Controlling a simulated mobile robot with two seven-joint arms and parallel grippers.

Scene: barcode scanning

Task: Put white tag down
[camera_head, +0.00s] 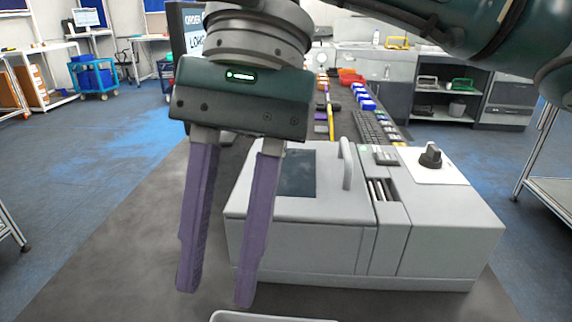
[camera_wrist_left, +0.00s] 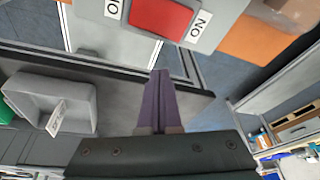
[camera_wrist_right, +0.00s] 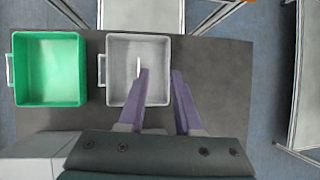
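The white tag (camera_wrist_left: 57,118) with dark print lies inside a light grey tray (camera_wrist_left: 88,103) in the left wrist view. In the right wrist view the tag (camera_wrist_right: 138,67) shows as a thin white strip in the same tray (camera_wrist_right: 110,70), beside my left-hand fingertip. My right gripper (camera_wrist_right: 161,73) is open over the tray, with nothing visible between its purple fingers. In the head view the right gripper (camera_head: 215,297) hangs open above the table, and only the tray's rim (camera_head: 265,316) shows. My left gripper (camera_wrist_left: 159,73) has its fingers together and empty; it is outside the head view.
A green tray (camera_wrist_right: 50,68) stands left of the grey tray in the right wrist view. A large grey machine (camera_head: 300,235) stands on the dark table behind the gripper. Table right of the tray (camera_wrist_right: 225,85) is clear.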

